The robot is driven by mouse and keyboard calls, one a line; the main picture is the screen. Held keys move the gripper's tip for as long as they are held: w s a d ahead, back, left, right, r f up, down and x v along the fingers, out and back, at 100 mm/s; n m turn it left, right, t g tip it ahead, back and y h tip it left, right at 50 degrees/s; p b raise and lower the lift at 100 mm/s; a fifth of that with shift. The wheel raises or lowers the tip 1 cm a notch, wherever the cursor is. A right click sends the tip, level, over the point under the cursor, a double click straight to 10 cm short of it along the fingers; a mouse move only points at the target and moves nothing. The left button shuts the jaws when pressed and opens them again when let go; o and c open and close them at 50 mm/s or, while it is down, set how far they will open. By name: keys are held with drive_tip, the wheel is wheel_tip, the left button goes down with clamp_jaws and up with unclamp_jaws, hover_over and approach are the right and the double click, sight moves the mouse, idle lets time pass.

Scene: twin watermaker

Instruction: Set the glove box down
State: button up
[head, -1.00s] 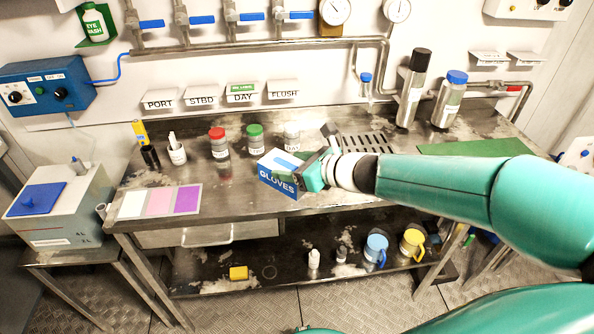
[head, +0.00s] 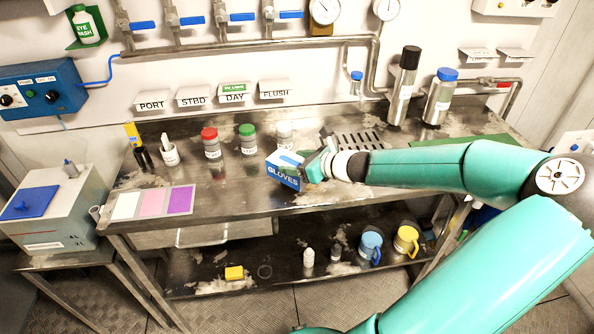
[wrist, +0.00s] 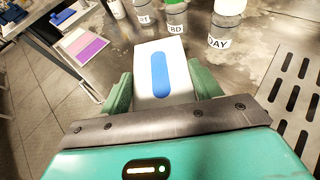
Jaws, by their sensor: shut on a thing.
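The glove box (head: 284,170) is a small white and blue carton marked GLOVES, with a blue slot on its top. My gripper (head: 311,168) is shut on it from the right in the head view. In the wrist view the glove box (wrist: 161,70) sits between the two green fingers of my gripper (wrist: 163,90), with its slot face toward the camera. The box is at the front part of the steel bench top (head: 235,190). I cannot tell whether its underside touches the bench. The fingers hide part of its sides.
Red-capped (head: 211,143) and green-capped (head: 248,139) jars stand behind the box, with a white-capped jar (head: 284,134) partly beside my gripper. A slotted drain (head: 358,142) lies behind my arm. A colour card (head: 152,203) lies at left. Bare bench lies between card and box.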

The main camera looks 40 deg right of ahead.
drive_tip(key=shift+w+d+f, duration=0.1)
drive_tip(key=shift+f, duration=0.8)
drive_tip(key=shift+w+d+f, duration=0.1)
drive_tip(key=shift+f, duration=0.8)
drive_tip(key=shift+f, duration=0.2)
drive_tip(key=o, duration=1.1)
drive_tip(key=shift+s+d+r, duration=0.15)
drive_tip(key=shift+s+r, duration=0.1)
drive_tip(key=shift+r, duration=0.05)
drive_tip(key=v, duration=1.1)
drive_tip(key=shift+s+r, duration=0.15)
drive_tip(key=shift+s, duration=0.05)
